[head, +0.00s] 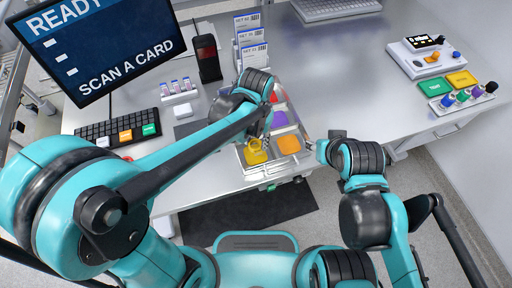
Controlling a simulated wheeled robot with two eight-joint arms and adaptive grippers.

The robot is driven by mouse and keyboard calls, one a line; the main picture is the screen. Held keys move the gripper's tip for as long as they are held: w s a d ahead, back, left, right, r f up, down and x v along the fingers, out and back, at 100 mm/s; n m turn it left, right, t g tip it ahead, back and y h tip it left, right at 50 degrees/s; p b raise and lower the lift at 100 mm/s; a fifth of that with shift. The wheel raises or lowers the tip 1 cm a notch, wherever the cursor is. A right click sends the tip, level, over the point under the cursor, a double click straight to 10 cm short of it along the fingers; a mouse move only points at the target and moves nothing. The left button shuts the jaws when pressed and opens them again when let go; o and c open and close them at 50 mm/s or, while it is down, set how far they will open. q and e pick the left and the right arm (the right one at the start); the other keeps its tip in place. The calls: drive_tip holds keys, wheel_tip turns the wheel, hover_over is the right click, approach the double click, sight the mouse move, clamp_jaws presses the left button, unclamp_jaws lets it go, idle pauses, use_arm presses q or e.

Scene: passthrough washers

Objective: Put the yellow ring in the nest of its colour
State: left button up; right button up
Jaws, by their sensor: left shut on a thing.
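A pale tray (269,165) on the front part of the table has coloured nests: a yellow nest (255,157) at the front left, an orange nest (289,144) at the front right and a purple nest (280,118) behind it. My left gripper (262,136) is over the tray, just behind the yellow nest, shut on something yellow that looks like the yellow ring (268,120). The gripper hides most of the ring, and I cannot tell whether it touches the nest. My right gripper (313,145) is right of the tray; its fingers are too small to read.
A keyboard (117,128) and a monitor (98,42) stand at the left. A card rack (250,42) and a black handset (207,58) stand behind the tray. Coloured pads, knobs and a white device (428,57) are at the right. The middle right table is clear.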

use_arm(q)
wheel_tip(320, 180, down, 4)
drive_tip(key=shift+f+b, duration=0.1)
drive_tip(key=shift+b, duration=0.75)
drive_tip(key=o, duration=0.5)
drive_tip(key=shift+f, duration=0.1)
drive_tip(key=o, duration=0.4)
drive_tip(key=shift+r, duration=0.2)
